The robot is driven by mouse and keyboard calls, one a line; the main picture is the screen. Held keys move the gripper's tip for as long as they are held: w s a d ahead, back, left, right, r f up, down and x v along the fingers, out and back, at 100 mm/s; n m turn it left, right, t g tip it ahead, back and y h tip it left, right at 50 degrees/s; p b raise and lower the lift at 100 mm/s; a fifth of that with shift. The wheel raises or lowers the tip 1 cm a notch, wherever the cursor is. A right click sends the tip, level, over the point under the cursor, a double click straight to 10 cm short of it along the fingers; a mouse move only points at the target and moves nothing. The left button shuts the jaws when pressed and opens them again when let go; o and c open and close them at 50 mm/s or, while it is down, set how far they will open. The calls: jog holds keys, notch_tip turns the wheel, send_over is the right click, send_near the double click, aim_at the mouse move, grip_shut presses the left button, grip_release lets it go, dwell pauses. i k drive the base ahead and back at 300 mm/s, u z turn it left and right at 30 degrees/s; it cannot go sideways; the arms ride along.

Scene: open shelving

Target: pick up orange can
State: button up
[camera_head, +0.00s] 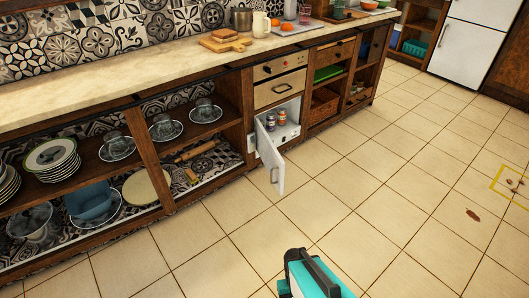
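Two small cans stand side by side inside an open white cabinet (292,131) under the counter. The cabinet door (273,165) is swung outward on the left side of the opening. A teal, white and black part of my own body shows at the bottom edge, well apart from the cans. My gripper's fingers are not in view.
Open shelves left of the cabinet hold plates (53,160), bowls and glass dishes. The counter (130,75) above carries a board with bread (225,41), a metal pot and a white pitcher. The tiled floor (380,190) in front is mostly clear. A white fridge (465,50) stands at the back right.

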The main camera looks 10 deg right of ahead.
aim_at(282, 111)
jog(key=z, duration=0.05)
jog(key=i, duration=1)
jog(key=u, duration=0.05)
